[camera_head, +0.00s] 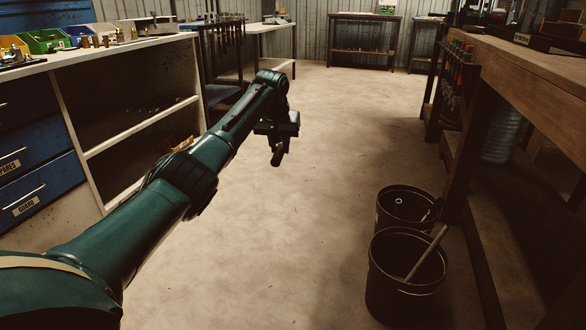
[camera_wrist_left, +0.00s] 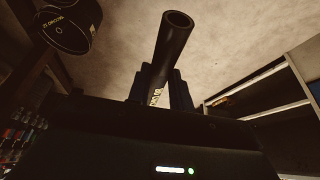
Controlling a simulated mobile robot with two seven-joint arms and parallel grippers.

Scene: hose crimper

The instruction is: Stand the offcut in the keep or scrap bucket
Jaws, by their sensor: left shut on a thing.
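My left gripper (camera_head: 278,143) is held out over open floor in the head view, to the left of and beyond the two buckets. It is shut on the offcut (camera_wrist_left: 174,48), a short black hose piece with an open round end, seen jutting out between the fingers in the left wrist view. In the head view the offcut (camera_head: 277,158) shows small and dark below the fingers, slightly tilted. A black rear bucket (camera_head: 382,218) and a black front bucket (camera_head: 388,292) stand on the floor at right. Which is keep or scrap is unreadable. My right gripper is out of view.
A grey hose length (camera_head: 426,254) leans out of the front bucket. A small pale ring (camera_head: 398,201) shows inside the rear one. A wooden bench (camera_head: 520,70) stands close right of the buckets. A shelf unit (camera_head: 130,110) stands at left. The floor between is clear.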

